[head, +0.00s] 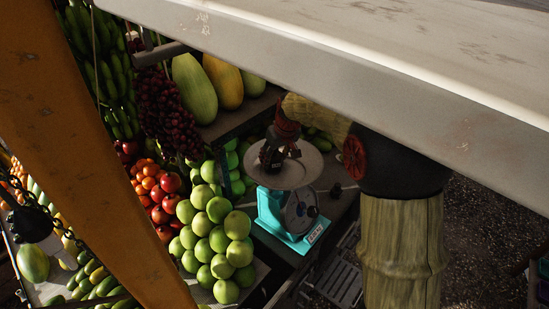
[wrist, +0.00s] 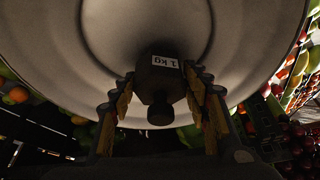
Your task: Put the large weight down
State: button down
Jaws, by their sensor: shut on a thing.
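The large weight (wrist: 158,80) is a dark block with a knob and a white "1 kg" label, seen in the wrist view. My gripper (wrist: 160,100) is shut on it, with a yellow-padded finger on each side. In the head view my gripper (head: 280,152) is over the round metal pan (head: 300,172) of a turquoise scale (head: 280,212). The weight is mostly hidden by the fingers there. The pan (wrist: 45,45) fills the upper part of the wrist view behind the weight. I cannot tell whether the weight touches the pan.
Green apples (head: 215,235) are piled left of the scale. Dark grapes (head: 168,110) hang behind them, with melons (head: 195,88) at the back. A small dark weight (head: 336,188) stands right of the pan. A pale canopy (head: 380,65) and an orange post (head: 75,150) cross the head view.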

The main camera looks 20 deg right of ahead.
jog(key=shift+w+f+b, duration=0.1)
jog(key=shift+f+b, duration=0.2)
jog(key=shift+b, duration=0.1)
